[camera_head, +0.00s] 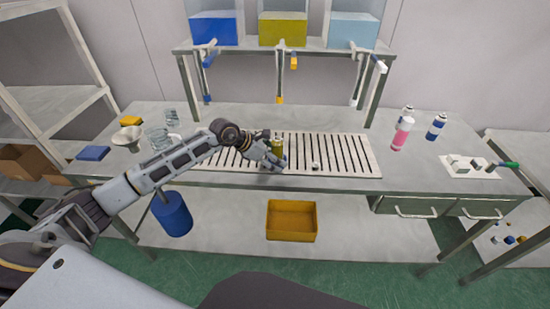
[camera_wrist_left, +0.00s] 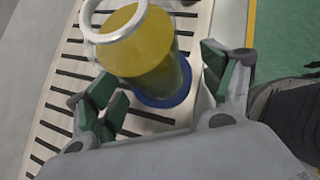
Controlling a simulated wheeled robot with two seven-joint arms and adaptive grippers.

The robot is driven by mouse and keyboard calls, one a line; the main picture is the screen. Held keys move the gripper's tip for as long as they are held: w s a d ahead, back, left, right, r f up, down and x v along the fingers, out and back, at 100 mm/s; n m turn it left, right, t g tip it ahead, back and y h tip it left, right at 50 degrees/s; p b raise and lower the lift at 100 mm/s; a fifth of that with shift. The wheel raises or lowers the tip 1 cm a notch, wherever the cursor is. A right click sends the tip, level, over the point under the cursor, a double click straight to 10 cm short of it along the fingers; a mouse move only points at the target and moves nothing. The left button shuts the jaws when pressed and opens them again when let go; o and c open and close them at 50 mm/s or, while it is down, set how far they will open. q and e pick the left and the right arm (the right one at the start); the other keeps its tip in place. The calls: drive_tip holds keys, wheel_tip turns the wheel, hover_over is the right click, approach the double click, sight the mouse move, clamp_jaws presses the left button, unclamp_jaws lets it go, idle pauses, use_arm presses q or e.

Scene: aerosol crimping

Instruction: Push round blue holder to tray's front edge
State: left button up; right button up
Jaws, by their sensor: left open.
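The round blue holder (camera_wrist_left: 165,98) shows at the base of a yellow can (camera_wrist_left: 145,45) on the slatted tray (camera_head: 345,155). In the left wrist view a pale ring circles the can's upper part. The can also shows in the head view (camera_head: 278,147), where the holder is hidden by my gripper. My left gripper (camera_head: 274,157) is open, low over the tray. In the left wrist view its two green-padded fingers (camera_wrist_left: 165,85) stand on either side of the can and holder; whether they touch is unclear. My right gripper is not in view.
A small white piece (camera_head: 315,166) lies on the tray, right of the gripper. Bottles (camera_head: 402,133) stand farther right. Glassware (camera_head: 158,138) and a bowl (camera_head: 127,138) are on the left. A dispenser rack (camera_head: 280,45) rises behind. A yellow bin (camera_head: 291,220) sits below the tabletop.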

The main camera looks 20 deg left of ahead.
use_arm(q)
drive_tip(key=shift+v, duration=0.9)
drive_tip(key=v, duration=0.9)
drive_tip(key=shift+a+r, duration=0.25)
drive_tip(key=shift+a, duration=0.05)
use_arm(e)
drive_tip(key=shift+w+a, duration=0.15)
use_arm(q)
drive_tip(key=shift+s, duration=0.15)
